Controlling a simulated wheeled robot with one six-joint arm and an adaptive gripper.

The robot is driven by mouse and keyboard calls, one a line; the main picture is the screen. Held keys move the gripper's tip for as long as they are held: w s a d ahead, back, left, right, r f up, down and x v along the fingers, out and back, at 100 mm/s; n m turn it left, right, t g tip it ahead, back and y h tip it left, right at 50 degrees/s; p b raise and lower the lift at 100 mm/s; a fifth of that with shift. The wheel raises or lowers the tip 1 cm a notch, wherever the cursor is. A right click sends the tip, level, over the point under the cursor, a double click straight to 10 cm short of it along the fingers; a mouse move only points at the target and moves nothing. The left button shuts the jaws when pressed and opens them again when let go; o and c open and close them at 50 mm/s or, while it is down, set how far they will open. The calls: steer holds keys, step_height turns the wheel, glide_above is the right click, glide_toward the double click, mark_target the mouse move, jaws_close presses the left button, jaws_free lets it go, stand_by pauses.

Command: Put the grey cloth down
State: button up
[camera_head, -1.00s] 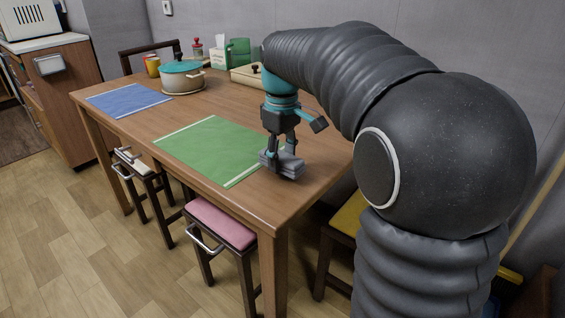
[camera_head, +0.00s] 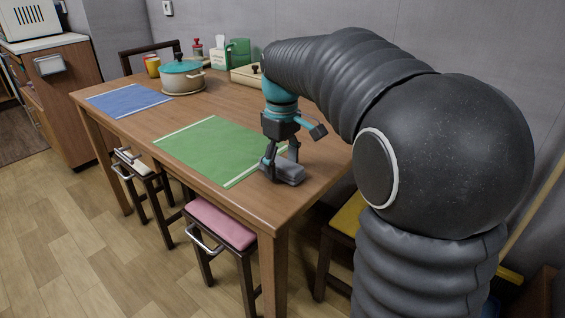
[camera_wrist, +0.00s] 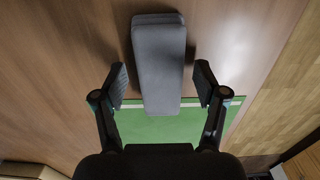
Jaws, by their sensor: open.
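The grey cloth (camera_head: 284,173) is a folded, long block lying on the wooden table (camera_head: 259,207), by the right edge of the green placemat (camera_head: 205,148). In the wrist view the cloth (camera_wrist: 159,62) lies between my finger pads, with a gap on each side, and its near end overlaps the green mat (camera_wrist: 150,127). My gripper (camera_head: 280,168) is open around the cloth, just above the table. In the wrist view both fingers of my gripper (camera_wrist: 161,88) are spread apart and do not touch the cloth.
A pink stool (camera_head: 221,222) is at the table's front.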

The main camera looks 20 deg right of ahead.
mark_target(282, 162)
step_height(282, 162, up, 12)
steer(key=p, duration=0.1)
steer(key=s+f+m+t, duration=0.2)
steer(key=s+f, duration=0.5)
steer(key=s, duration=0.4)
steer(key=s+f+m+t, duration=0.3)
steer(key=s+f+m, duration=0.2)
steer(key=s+f, duration=0.3)
steer(key=s, duration=0.4)
steer(key=shift+t, duration=0.3)
